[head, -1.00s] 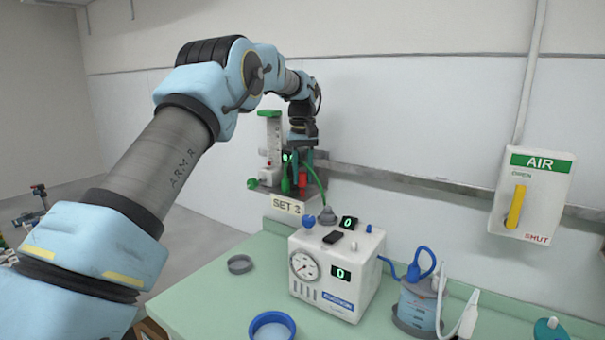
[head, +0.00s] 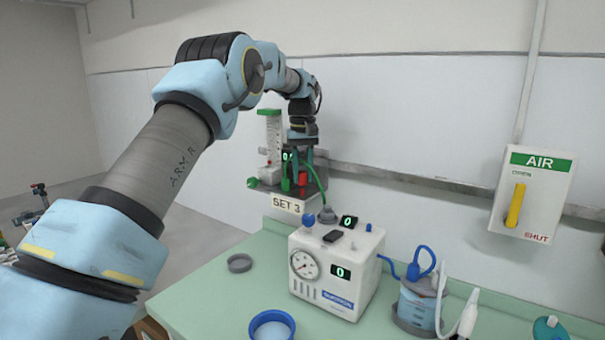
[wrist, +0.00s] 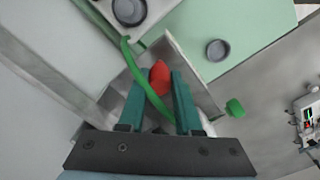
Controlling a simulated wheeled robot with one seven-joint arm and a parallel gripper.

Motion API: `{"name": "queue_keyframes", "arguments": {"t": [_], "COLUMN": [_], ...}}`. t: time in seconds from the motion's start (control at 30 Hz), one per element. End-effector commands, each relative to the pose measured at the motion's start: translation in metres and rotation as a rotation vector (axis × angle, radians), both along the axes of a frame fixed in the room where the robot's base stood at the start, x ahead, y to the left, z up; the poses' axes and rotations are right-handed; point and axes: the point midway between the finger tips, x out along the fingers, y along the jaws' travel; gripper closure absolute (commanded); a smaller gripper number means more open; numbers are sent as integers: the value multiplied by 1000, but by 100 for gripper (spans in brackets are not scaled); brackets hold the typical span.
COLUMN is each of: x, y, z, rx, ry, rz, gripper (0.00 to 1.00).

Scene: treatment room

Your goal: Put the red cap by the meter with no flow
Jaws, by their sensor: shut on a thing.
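The red cap (head: 303,178) is at the small wall shelf, over the SET 3 label. In the wrist view the red cap (wrist: 160,74) sits between the tips of my teal fingers. My gripper (head: 297,168) points down and is shut on the red cap; the wrist view also shows my gripper (wrist: 158,88). A green hose (wrist: 147,85) crosses in front of the cap there. A clear flow meter tube (head: 273,138) with a green top stands left of my gripper. A small display (head: 287,156) behind the fingers seems to read 0; it is partly hidden.
A white suction unit (head: 335,275) with a gauge and 0 displays stands on the green table (head: 205,290) below. A grey ring (head: 239,263), a blue-rimmed bowl (head: 272,326) and a blue jar (head: 416,305) are around it. An AIR box (head: 532,195) with a yellow lever hangs at right.

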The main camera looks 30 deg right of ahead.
Motion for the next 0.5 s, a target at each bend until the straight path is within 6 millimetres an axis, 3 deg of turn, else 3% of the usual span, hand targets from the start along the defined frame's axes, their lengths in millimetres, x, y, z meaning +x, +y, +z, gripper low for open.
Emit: {"name": "queue_keyframes", "arguments": {"t": [0.5], "x": [0], "y": [0], "z": [-9], "rx": [0], "ry": [0], "rz": [0], "gripper": [100]}}
